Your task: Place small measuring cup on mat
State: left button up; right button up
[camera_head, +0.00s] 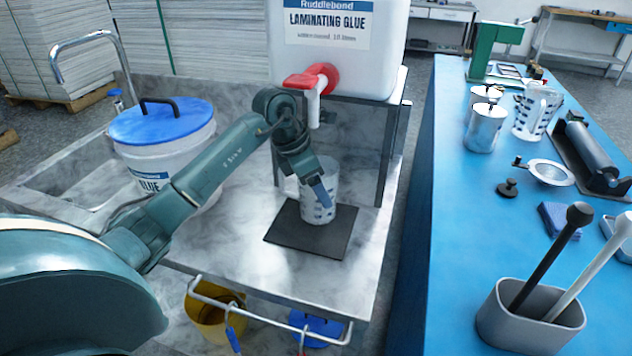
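A clear measuring cup (331,180) with dark markings stands upright over the black mat (305,245) under the glue tank's tap. Its base appears to rest on the mat, though I cannot be sure of contact. My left gripper (322,192) points down at the cup, with one blue-tipped finger in front of its wall. The other finger is hidden, so I cannot tell whether it grips the cup. Another clear measuring cup (535,110) with a handle stands on the blue table to the right. My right gripper is not in view.
The white glue tank (340,60) with its red tap (312,78) stands above the mat. A blue-lidded glue bucket (165,150) is at left. The blue table (455,240) holds metal cans (485,128), a roller (592,160) and a grey holder (530,325) with two handles.

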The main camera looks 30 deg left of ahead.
pick_arm(q)
jog(key=o, duration=0.5)
jog(key=shift+a+r, duration=0.1)
jog(key=shift+r, duration=0.1)
jog(key=s+a+b, duration=0.3)
jog(key=s+a, duration=0.5)
jog(key=s, duration=0.1)
jog(key=shift+a+r, duration=0.2)
jog(key=shift+r, duration=0.25)
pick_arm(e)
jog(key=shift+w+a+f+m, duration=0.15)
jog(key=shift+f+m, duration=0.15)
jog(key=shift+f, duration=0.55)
pick_arm(q)
jog(key=shift+s, duration=0.1)
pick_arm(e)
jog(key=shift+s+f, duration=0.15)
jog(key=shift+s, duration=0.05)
